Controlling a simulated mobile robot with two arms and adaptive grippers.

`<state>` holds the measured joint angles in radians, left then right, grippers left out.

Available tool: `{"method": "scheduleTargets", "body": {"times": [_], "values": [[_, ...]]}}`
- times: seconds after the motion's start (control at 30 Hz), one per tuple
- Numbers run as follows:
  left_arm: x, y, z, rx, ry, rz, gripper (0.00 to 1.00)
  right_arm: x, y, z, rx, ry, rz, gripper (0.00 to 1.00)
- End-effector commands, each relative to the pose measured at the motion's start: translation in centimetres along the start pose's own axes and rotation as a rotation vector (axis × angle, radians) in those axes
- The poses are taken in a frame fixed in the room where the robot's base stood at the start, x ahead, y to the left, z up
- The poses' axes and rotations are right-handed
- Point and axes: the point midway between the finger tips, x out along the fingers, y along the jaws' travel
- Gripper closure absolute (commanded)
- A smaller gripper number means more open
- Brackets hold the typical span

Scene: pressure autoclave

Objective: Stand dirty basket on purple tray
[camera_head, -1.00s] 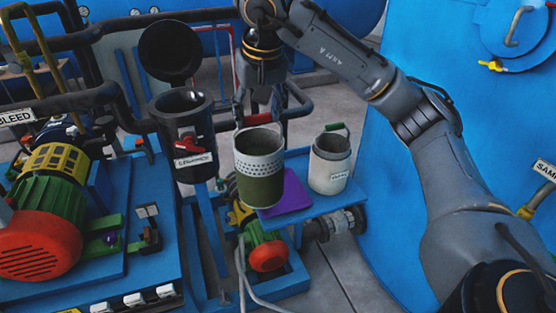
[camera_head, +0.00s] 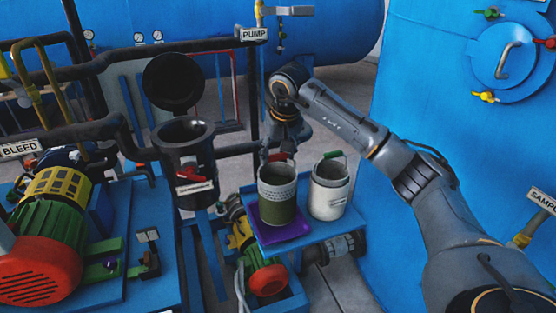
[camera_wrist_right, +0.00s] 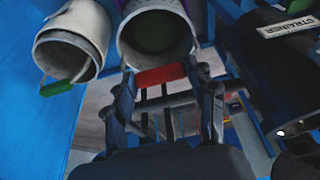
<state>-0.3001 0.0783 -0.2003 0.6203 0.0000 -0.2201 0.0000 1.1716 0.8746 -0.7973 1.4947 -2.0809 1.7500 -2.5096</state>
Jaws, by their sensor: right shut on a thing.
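The dirty basket (camera_head: 279,207), green below with a perforated pale band above, is upright over the purple tray (camera_head: 262,232). Its base appears to rest on the tray, whose rim shows around it. My right gripper (camera_head: 277,155) is above the basket, shut on its red handle. In the right wrist view, the red handle (camera_wrist_right: 160,75) lies between the fingers of the gripper (camera_wrist_right: 163,82), and the round mouth of the basket (camera_wrist_right: 157,38) is beyond. My left gripper is in neither view.
A white basket with a green handle (camera_head: 328,195) stands close on the right, on the same blue shelf (camera_head: 330,228). The dark strainer (camera_head: 186,150), its round lid (camera_head: 172,82) open, stands left. A large blue vessel (camera_head: 430,120) is to the right.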

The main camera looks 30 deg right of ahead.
Motion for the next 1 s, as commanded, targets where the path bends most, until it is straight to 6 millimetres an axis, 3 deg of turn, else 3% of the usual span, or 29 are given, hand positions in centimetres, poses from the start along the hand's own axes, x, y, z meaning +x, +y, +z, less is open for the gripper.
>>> {"method": "scheduleTargets", "body": {"times": [0.2, 0.6, 0.63, 0.7, 0.73, 1.0], "values": [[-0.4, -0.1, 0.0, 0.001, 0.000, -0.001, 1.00, 2.2, -0.1, 0.8, -0.001, 0.000, -0.001, 1.00], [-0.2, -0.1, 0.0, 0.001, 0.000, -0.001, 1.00, 2.7, -0.1, 1.0, -0.001, 0.002, -0.002, 1.00], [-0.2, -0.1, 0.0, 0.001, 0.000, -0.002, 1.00, 2.8, -0.1, 1.0, -0.002, -0.001, -0.001, 0.42], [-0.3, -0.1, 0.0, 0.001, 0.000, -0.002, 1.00, 2.8, -0.1, 1.0, -0.002, -0.001, -0.001, 0.28], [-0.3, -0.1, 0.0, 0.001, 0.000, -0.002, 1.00, 2.8, -0.1, 1.0, -0.002, -0.001, -0.001, 0.22], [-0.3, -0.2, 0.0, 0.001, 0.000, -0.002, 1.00, 2.8, -0.1, 1.0, -0.002, -0.002, -0.001, 0.21]]}}
